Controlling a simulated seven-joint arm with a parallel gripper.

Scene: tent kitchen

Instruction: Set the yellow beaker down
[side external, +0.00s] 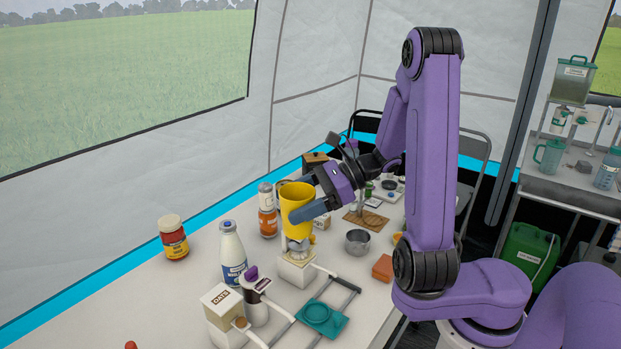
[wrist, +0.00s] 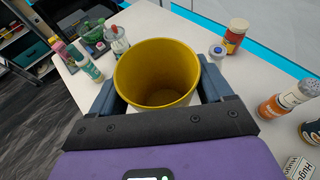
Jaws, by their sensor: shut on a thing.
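The yellow beaker (side external: 297,205) is upright in the side view, with its open mouth upward. It also fills the middle of the wrist view (wrist: 158,72), where its inside looks empty. My gripper (side external: 308,206) is shut on it, with one dark finger on each side of its wall. The beaker is directly above, or just behind, a small white appliance (side external: 297,262) with a round top. I cannot tell whether the beaker's base touches it; the base is partly hidden by the finger.
A milk bottle (side external: 232,254), an oats box (side external: 224,312) and an orange-labelled jar (side external: 268,218) stand close by. A metal pot (side external: 358,242) is to the right. A teal tray (side external: 322,315) lies in front.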

